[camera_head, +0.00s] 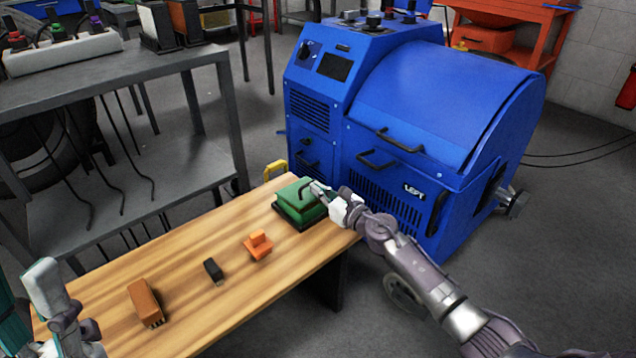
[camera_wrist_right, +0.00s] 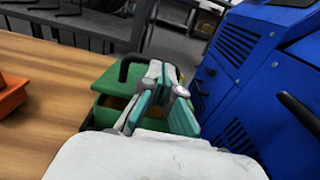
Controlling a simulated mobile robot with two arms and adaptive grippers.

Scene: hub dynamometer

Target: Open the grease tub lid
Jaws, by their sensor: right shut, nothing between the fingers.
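The green grease tub (camera_head: 292,212) stands at the far end of the wooden table, its green lid (camera_wrist_right: 108,80) uppermost with a black handle (camera_wrist_right: 128,66) on it. In the right wrist view a tan strip shows between the lid and the lower green wall (camera_wrist_right: 105,118); I cannot tell whether the lid is raised. My right gripper (camera_head: 318,188) is shut and empty at the handle's right side, over the tub; whether it touches is unclear. It also shows in the wrist view (camera_wrist_right: 158,85), hiding part of the tub. My left gripper (camera_head: 62,308) is at the lower left, away from the tub.
An orange part (camera_head: 258,245), a small black block (camera_head: 213,270) and a brown block (camera_head: 145,302) lie on the wooden table (camera_head: 195,240). A large blue machine (camera_head: 400,110) stands close behind and right of the tub. A grey metal shelf (camera_head: 140,75) stands left.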

